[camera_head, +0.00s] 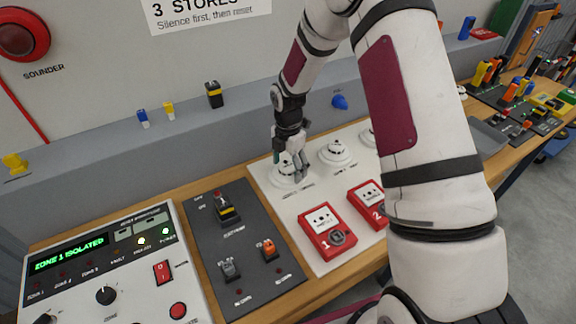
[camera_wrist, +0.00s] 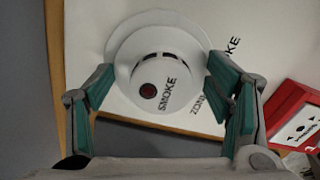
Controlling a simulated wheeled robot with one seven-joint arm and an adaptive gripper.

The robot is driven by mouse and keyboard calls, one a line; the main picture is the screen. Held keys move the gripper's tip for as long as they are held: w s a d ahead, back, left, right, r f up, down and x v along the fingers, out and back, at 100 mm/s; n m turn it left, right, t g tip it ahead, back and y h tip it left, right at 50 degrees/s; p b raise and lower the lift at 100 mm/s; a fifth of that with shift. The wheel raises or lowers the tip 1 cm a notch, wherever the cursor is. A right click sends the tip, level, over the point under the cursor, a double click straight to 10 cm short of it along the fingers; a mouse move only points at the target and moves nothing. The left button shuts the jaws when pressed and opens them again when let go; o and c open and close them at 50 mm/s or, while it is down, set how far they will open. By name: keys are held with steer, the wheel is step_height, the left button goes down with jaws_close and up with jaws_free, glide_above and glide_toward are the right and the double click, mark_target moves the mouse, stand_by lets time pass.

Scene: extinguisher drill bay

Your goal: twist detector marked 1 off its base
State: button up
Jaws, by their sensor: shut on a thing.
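The leftmost smoke detector (camera_head: 286,177) is a white round dome on a white board. In the wrist view the detector (camera_wrist: 157,95) reads SMOKE and has a dark red spot; it sits over a wider white base disc (camera_wrist: 123,30). The number 1 cannot be read on it. My gripper (camera_head: 293,165) reaches down onto this detector from above. In the wrist view its green-padded fingers (camera_wrist: 160,85) stand on both sides of the dome, shut on it. In the head view the fingers hide part of the detector.
Another detector (camera_head: 337,153) stands close to the right, and a third (camera_head: 368,138) is partly behind my arm. Red call points 1 (camera_head: 326,232) and 2 (camera_head: 368,203) are in front. The panel display (camera_head: 68,254) reads ZONE 1 ISOLATED. A grey ledge (camera_head: 200,135) runs behind.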

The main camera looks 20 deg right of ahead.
stand_by(0.4)
steer(key=shift+r, duration=1.2)
steer(key=shift+r+p, duration=0.6)
steer(key=shift+r, duration=1.15)
